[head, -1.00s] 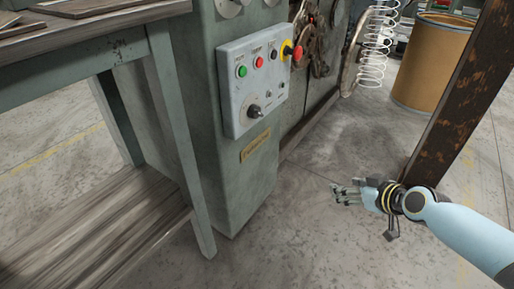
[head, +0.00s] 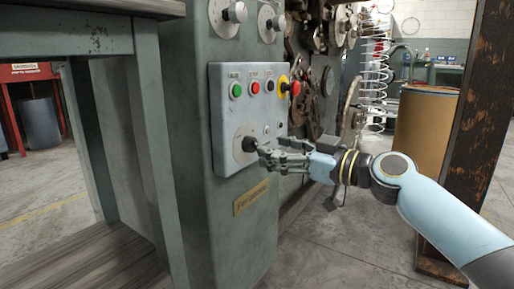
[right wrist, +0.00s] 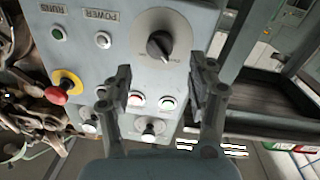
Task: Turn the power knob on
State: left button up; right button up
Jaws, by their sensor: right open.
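A grey control panel (head: 216,110) is on the front of the green machine. A black knob (head: 249,144) on a round dial plate sits low on it; the right wrist view shows this knob (right wrist: 160,45) at the upper middle. Which knob is the power knob is unclear; a POWER label (right wrist: 100,15) sits above a small round light (right wrist: 103,39) left of the black knob. My right gripper (head: 266,156) is at the panel, close to the black knob. In the right wrist view the two fingers (right wrist: 164,78) are apart, with nothing between them. Contact cannot be told. My left gripper is not seen.
A red stop button (head: 294,88) with a yellow collar juts from the panel's right edge. Green (head: 236,90) and red (head: 254,87) buttons line the panel's top. A workbench (head: 70,38) stands left; a rusty post (head: 481,130) and a brown drum (head: 425,125) stand right.

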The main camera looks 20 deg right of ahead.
aim_at(257, 143)
jog(key=x, duration=0.5)
jog(key=shift+w+a+f+b, duration=0.1)
jog(key=shift+w+a+b, duration=0.1)
jog(key=shift+w+b, duration=0.1)
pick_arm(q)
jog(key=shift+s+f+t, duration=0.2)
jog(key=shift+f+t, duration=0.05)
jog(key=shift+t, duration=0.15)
pick_arm(e)
jog(key=c, duration=1.1)
jog(key=shift+c, duration=0.2)
